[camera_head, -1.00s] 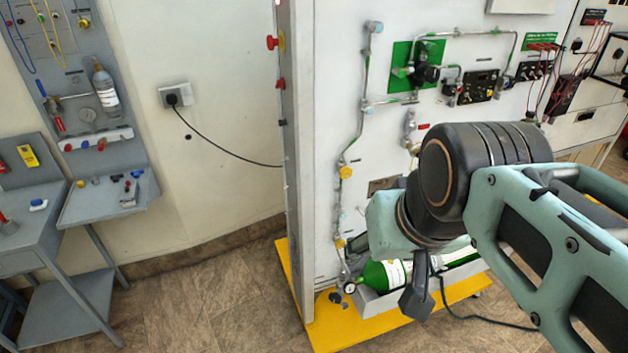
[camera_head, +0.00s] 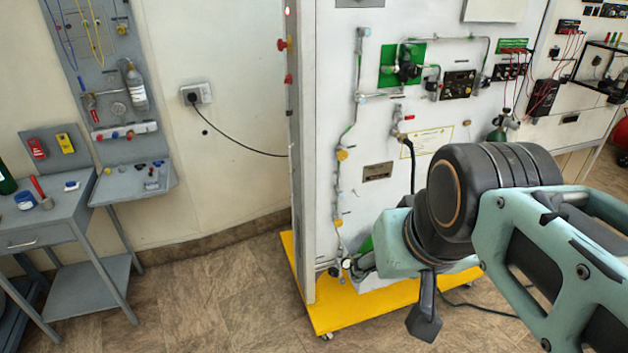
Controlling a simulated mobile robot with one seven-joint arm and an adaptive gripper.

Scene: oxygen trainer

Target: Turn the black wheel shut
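A small dark round part (camera_head: 334,271), perhaps the black wheel, shows beside a gauge (camera_head: 347,264) low on the white trainer panel (camera_head: 385,215), at the cylinder's left end. The green cylinder (camera_head: 366,245) is mostly hidden behind my arm. A black knob-like part (camera_head: 408,68) also sits on the green plate (camera_head: 387,68) higher up; I cannot tell which is the task's wheel. My gripper (camera_head: 425,318) points downward in front of the trainer's lower right, apart from both parts in the picture. Only one dark finger shows clearly, so its opening is hidden.
The trainer stands on a yellow wheeled base (camera_head: 340,313). A grey bench (camera_head: 60,228) and a tool board (camera_head: 110,80) stand at left. A black cable (camera_head: 240,148) runs from a wall socket to the trainer. The floor (camera_head: 215,290) between bench and trainer is clear.

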